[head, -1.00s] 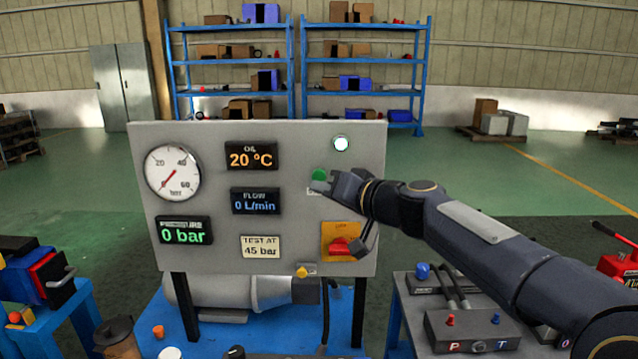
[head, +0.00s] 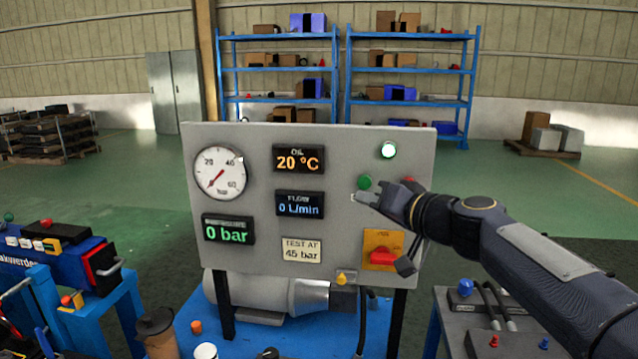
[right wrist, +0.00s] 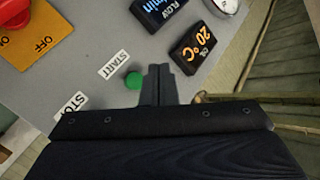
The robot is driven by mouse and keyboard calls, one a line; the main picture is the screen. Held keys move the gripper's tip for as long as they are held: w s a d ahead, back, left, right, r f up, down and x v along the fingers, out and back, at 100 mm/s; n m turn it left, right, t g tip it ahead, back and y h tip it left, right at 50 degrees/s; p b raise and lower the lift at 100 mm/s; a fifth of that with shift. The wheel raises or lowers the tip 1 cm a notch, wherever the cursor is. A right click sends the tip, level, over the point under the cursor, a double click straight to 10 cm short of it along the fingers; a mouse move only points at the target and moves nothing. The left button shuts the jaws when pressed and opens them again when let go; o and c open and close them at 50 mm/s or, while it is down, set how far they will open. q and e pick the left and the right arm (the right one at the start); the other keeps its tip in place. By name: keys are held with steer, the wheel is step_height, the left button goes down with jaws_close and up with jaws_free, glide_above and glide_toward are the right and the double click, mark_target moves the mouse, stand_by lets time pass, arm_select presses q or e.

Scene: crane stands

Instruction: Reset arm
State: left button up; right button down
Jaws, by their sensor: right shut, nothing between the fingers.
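The grey control panel (head: 260,255) stands upright in front of me with a gauge and lit readouts. My right gripper (head: 358,198) is shut and empty in front of the panel's right side, just below the green start button (head: 365,182). In the right wrist view the shut fingers (right wrist: 158,75) are beside the green button (right wrist: 134,80); I cannot tell whether they touch. A red button (head: 408,181) is partly hidden behind my right gripper. A red switch on a yellow plate (head: 383,255) sits below. My left gripper is not in view.
The pressure readout (head: 228,230) shows 0 bar and the flow readout (head: 300,204) 0 L/min. A white lamp (head: 388,150) is lit. A blue bench (head: 125,300) with equipment stands left, a grey block with hoses (head: 490,300) right. Shelves (head: 345,80) stand far behind.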

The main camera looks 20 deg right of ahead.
steer(key=s+a+f+n+g+y+p, duration=0.15)
steer(key=s+a+f+g, duration=0.45)
steer(key=s+a+f, duration=0.6)
steer(key=s+f+n+g+h+p, duration=0.1)
steer(key=s+f+g, duration=0.3)
steer(key=s+f, duration=0.7)
steer(key=s, duration=0.3)
steer(key=shift+s+d+f+h, duration=0.25)
steer(key=shift+s+f+h, duration=0.1)
steer(key=shift+f, duration=0.05)
steer(key=shift+n, duration=0.25)
